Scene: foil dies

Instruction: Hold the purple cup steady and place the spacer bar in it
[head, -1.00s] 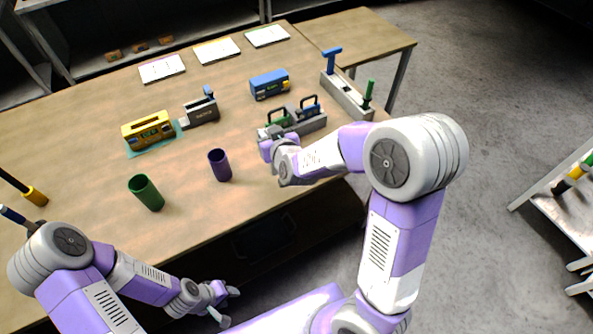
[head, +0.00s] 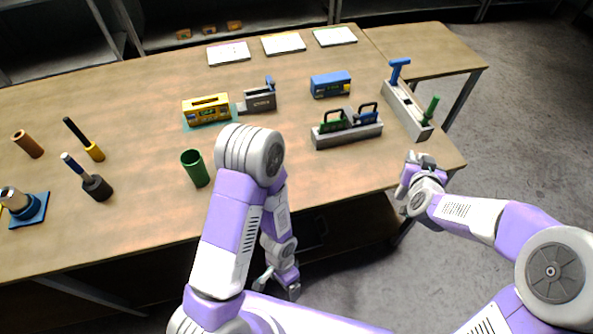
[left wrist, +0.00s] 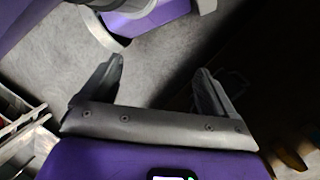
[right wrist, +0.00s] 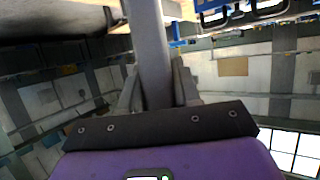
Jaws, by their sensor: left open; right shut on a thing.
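My right gripper (head: 421,165) is at the table's front right corner. In the right wrist view (right wrist: 155,90) it is shut on a long grey bar, the spacer bar (right wrist: 150,50), which stands up between its fingers. My left gripper (head: 275,280) hangs low in front of the table's front edge. In the left wrist view (left wrist: 157,85) its fingers are apart with nothing between them. The purple cup does not show now; my left arm covers the part of the table where it stood earlier.
A green cup (head: 195,168) stands left of my left arm. A grey caddy (head: 345,136) with green and blue handles and a grey rack (head: 407,108) stand on the right. A yellow box (head: 206,109) and a blue box (head: 330,84) stand farther back.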

